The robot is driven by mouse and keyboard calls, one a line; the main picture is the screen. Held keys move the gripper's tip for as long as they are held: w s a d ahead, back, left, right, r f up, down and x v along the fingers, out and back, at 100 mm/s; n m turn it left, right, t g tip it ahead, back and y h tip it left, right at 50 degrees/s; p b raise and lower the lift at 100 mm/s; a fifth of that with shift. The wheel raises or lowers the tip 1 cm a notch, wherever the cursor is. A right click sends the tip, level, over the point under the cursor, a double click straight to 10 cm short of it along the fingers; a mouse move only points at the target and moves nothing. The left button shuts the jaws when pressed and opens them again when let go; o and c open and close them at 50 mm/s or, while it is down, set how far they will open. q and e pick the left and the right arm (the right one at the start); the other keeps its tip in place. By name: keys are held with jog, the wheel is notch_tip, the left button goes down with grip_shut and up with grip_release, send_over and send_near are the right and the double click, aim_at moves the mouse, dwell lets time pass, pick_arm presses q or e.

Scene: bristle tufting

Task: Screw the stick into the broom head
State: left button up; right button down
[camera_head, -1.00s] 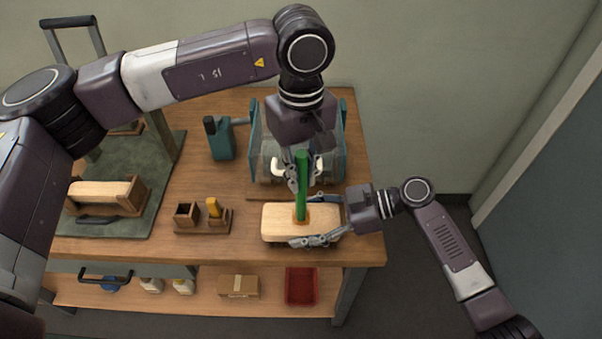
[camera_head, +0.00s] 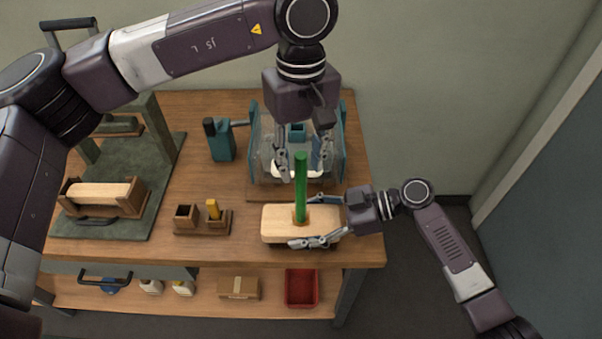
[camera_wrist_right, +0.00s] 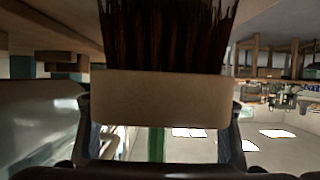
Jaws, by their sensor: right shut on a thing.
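The broom head (camera_head: 275,222) is a pale wooden block at the table's front right. Its dark bristles (camera_wrist_right: 165,35) show in the right wrist view, with the block (camera_wrist_right: 155,100) beside them. The green stick (camera_head: 301,190) stands upright at the middle of the block, with an orange-brown ring at its base; a piece of it (camera_wrist_right: 156,145) shows in the wrist view. My right gripper (camera_head: 328,228) is shut on the broom head from the right, one finger along each long side. My left gripper (camera_head: 304,163) is open around or just behind the stick's top, fingers apart from it.
A teal-sided fixture (camera_head: 338,140) stands behind the broom head. A teal bottle-like tool (camera_head: 220,142), a small wooden holder (camera_head: 190,228) and a press-like stand with a wooden block (camera_head: 98,192) are to the left. A red bin (camera_head: 301,287) sits on the lower shelf.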

pick_arm(q)
notch_tip(320, 180, up, 7)
jog(key=shift+s+r, duration=0.1)
jog(key=shift+r, duration=0.1)
pick_arm(e)
jog(key=shift+s+f, duration=0.2)
jog(key=shift+f, duration=0.25)
jog(key=c, duration=0.5)
grip_release()
jog(key=shift+w+r, duration=0.1)
jog(key=shift+w, duration=0.05)
jog(key=shift+d+r, duration=0.1)
jog(key=shift+w+d+r, duration=0.1)
jog(key=shift+d, duration=0.1)
jog(key=v, duration=1.1)
jog(key=shift+d+r, duration=0.1)
jog(key=shift+d, duration=0.1)
